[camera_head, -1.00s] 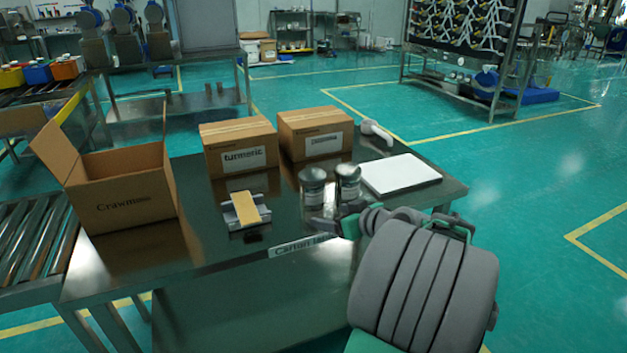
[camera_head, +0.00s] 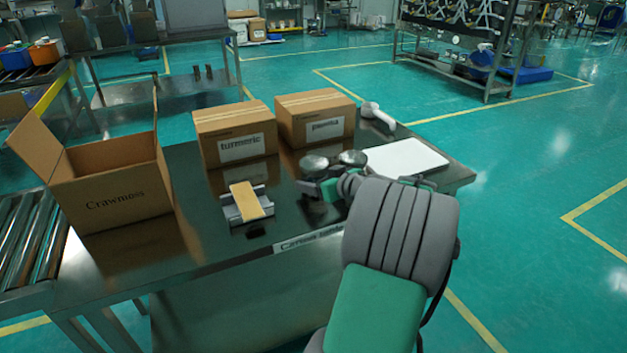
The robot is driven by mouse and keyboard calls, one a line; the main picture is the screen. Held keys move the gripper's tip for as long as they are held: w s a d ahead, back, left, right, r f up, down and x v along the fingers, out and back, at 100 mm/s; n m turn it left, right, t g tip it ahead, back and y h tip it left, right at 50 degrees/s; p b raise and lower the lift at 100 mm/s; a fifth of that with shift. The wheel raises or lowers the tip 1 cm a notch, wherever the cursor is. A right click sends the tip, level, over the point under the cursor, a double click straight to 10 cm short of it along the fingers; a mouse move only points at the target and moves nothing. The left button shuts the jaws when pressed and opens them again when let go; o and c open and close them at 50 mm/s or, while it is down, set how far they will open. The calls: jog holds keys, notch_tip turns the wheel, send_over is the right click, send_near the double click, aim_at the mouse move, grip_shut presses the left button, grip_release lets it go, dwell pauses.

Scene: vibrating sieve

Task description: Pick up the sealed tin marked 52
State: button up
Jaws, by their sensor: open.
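Two small tins with grey metal lids stand side by side on the steel table. The left tin (camera_head: 314,163) and the right tin (camera_head: 352,158) show mostly their lids. Their sides are largely hidden by my arm and gripper, and I cannot read a number on either. My gripper (camera_head: 312,187) is at the near side of the left tin, low over the table, its fingers small and partly hidden behind my wrist. It is open. I cannot tell whether its fingers touch a tin.
An open carton marked Crawnoss (camera_head: 115,200) stands at left, beside a roller conveyor (camera_head: 30,240). Closed boxes, turmeric (camera_head: 235,133) and another (camera_head: 315,118), stand behind. A metal holder with a tan block (camera_head: 247,203), white board (camera_head: 405,158) and white handheld device (camera_head: 378,115) lie around the tins.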

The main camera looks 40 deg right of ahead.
jog(key=shift+c, duration=0.5)
jog(key=shift+w+r, duration=0.1)
jog(key=c, duration=1.3)
jog(key=shift+o, duration=0.2)
